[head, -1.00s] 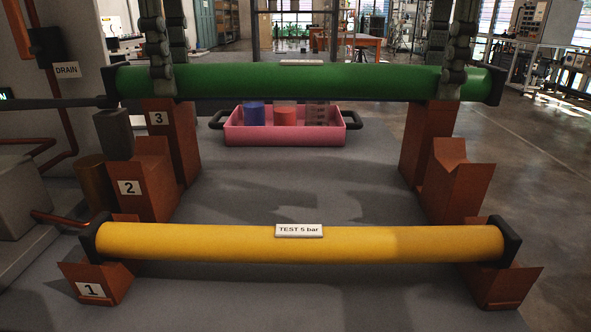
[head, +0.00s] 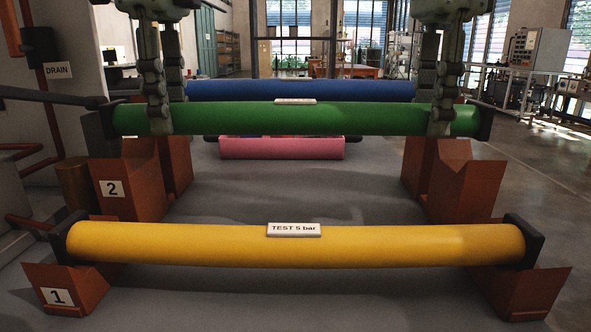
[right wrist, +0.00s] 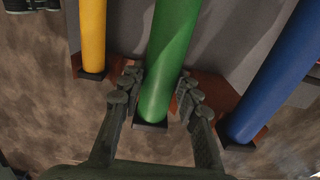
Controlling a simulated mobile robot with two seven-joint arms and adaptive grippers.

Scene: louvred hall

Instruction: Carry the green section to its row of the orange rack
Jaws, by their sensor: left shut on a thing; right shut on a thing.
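The green section (head: 300,118) is a long pipe with black end caps and a small white label on top. My left gripper (head: 160,120) is shut on it near its left end, and my right gripper (head: 440,118) near its right end. In the right wrist view the fingers of my right gripper (right wrist: 157,90) sit on both sides of the green section (right wrist: 172,55). It is level, above the row 2 cradles of the orange rack (head: 130,190). The right row 2 cradle (head: 465,190) shows an empty notch. The number 3 sign is hidden.
A yellow pipe (head: 200,243) labelled TEST 5 bar lies in row 1 in front. A blue pipe (head: 300,90) lies behind the green one, in the rear row. A pink tray (head: 280,149) stands beyond, partly hidden. A DRAIN sign (head: 58,70) and pipework are at left.

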